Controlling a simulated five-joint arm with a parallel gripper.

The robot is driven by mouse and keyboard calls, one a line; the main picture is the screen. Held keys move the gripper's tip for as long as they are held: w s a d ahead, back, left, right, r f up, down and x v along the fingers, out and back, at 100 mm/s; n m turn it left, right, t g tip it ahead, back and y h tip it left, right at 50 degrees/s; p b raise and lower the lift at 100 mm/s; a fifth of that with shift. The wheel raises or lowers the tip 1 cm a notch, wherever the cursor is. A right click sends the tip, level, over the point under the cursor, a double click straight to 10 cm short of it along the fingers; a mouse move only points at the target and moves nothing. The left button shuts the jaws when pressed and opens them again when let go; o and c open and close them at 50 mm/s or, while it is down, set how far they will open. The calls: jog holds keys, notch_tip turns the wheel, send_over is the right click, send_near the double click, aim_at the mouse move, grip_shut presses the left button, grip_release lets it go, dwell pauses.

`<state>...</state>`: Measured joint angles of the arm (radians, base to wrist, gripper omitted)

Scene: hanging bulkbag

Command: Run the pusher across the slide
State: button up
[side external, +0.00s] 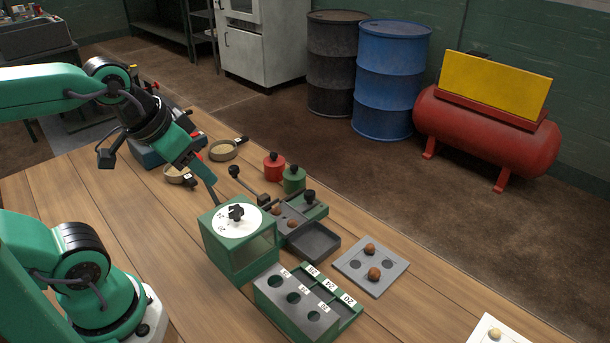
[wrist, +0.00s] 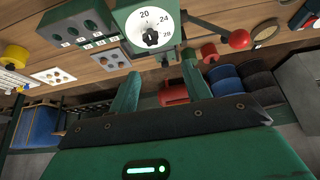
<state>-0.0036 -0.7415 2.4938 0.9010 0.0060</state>
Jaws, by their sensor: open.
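The pusher is probably the green block with a black knob (side external: 309,199), at the far right end of the grey slide (side external: 281,208). Brown balls (side external: 292,223) lie on the slide. The slide runs beside a green box with a white numbered dial (side external: 237,221), which also shows in the wrist view (wrist: 150,27). My gripper (side external: 210,192) is open and empty, with its fingertips close to the box's far left edge. In the wrist view its two fingers (wrist: 160,70) stand apart with nothing between them. The pusher is not clear in the wrist view.
A ball-ended lever (side external: 247,184) rises behind the box. Red (side external: 273,167) and green (side external: 293,180) knobbed pieces stand beyond it. A dark empty tray (side external: 314,242), a grey plate with balls (side external: 371,265) and a holed gauge block (side external: 295,308) lie to the right and front.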

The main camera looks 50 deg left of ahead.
jog(key=w, duration=0.1)
jog(key=m+g, duration=0.3)
jog(key=g, duration=0.3)
send_over(234, 167)
notch_tip(234, 167, down, 10)
jog(key=shift+s+a+r, duration=0.1)
jog(key=shift+f, duration=3.9)
grip_shut()
